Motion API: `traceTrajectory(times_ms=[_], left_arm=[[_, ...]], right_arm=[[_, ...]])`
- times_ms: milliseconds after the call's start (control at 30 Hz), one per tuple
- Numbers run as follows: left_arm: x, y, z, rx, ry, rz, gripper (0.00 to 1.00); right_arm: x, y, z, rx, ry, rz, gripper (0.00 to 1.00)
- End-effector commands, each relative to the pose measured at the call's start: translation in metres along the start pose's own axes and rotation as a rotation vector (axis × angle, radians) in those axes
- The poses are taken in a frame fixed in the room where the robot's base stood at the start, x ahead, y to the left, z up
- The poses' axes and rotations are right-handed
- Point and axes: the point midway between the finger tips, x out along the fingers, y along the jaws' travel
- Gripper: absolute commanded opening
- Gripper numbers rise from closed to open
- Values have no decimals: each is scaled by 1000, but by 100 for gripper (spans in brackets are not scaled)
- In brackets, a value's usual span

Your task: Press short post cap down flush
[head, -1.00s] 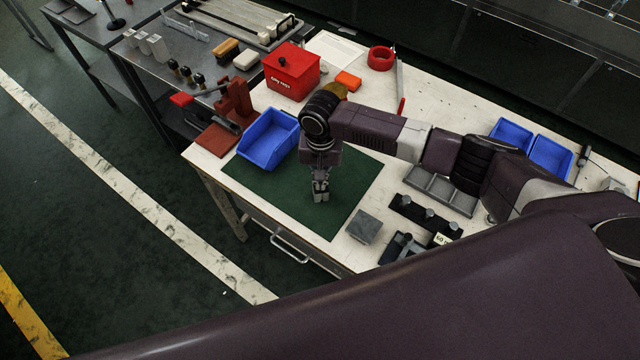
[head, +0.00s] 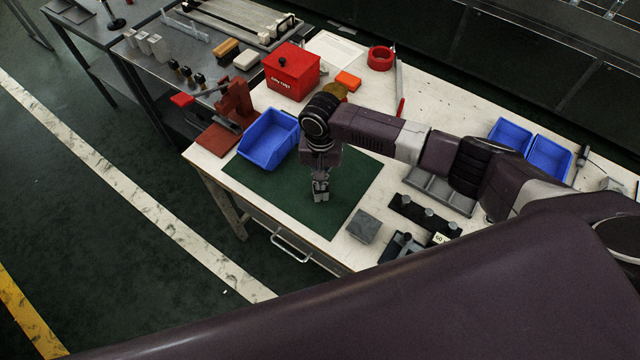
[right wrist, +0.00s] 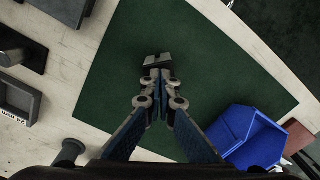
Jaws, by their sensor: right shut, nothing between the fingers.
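My right gripper (head: 320,196) points down over the green mat (head: 290,205), with its fingers shut and nothing seen held between them. In the right wrist view, the closed fingers (right wrist: 155,76) meet at a small dark grey piece (right wrist: 157,60) over the mat. I cannot tell whether this is the short post with its cap or part of the fingertips, nor whether they touch. No cap can be made out clearly on the mat. A black rack with several grey-topped pegs (head: 425,217) stands right of the mat. My left gripper is out of view.
A blue bin (head: 268,140) stands on the mat's far left, near a red press (head: 236,103) and a red box (head: 292,72). A grey block (head: 363,227) lies right of the mat. The mat's front part is clear.

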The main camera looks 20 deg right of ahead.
Motion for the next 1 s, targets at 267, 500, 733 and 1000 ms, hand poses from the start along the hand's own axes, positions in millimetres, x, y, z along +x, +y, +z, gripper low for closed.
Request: traceTrajectory(times_ms=[267,500,733,1000], left_arm=[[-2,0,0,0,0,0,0],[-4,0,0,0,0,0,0],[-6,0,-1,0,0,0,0],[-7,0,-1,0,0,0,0]], right_arm=[[2,2,2,1,-4,4,0],[3,1,2,1,-4,4,0],[4,1,2,0,-4,4,0],[4,2,2,0,-4,4,0]])
